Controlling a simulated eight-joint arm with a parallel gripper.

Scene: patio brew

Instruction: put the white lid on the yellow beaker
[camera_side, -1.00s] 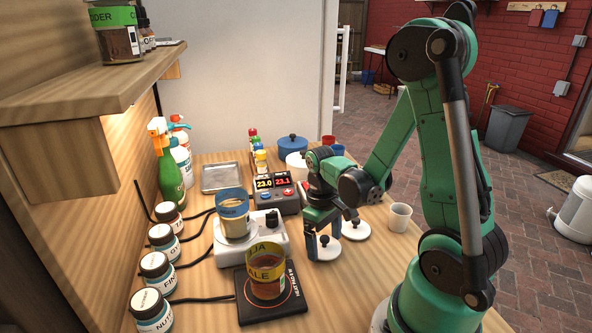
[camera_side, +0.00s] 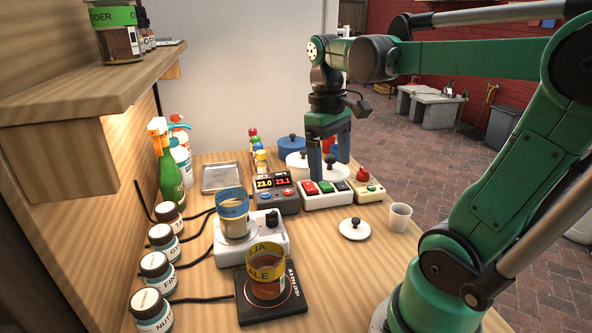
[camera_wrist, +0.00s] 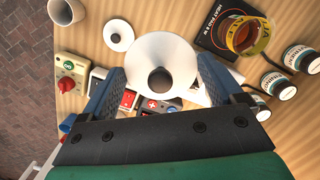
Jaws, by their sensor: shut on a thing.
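The yellow beaker (camera_side: 265,262) has a yellow band and amber contents. It stands uncovered on a black hot plate (camera_side: 292,306); the wrist view shows it at the upper right (camera_wrist: 240,36). My gripper (camera_side: 328,160) is shut on a white lid (camera_side: 335,172) by its dark knob, holding it in the air beyond the beaker, above the button boxes. The held lid (camera_wrist: 168,50) hangs between the fingers (camera_wrist: 160,75) in the wrist view. A second, smaller-looking white lid (camera_side: 354,231) with a dark knob lies on the table; it also shows in the wrist view (camera_wrist: 118,34).
A blue-banded beaker (camera_side: 232,214) stands on a white device (camera_side: 270,241) behind the yellow one. Labelled jars (camera_side: 157,276) with cables line the left side. A button box (camera_side: 327,198) and a red-knob box (camera_side: 366,191) lie below my gripper. A cup (camera_side: 400,217) stands at right.

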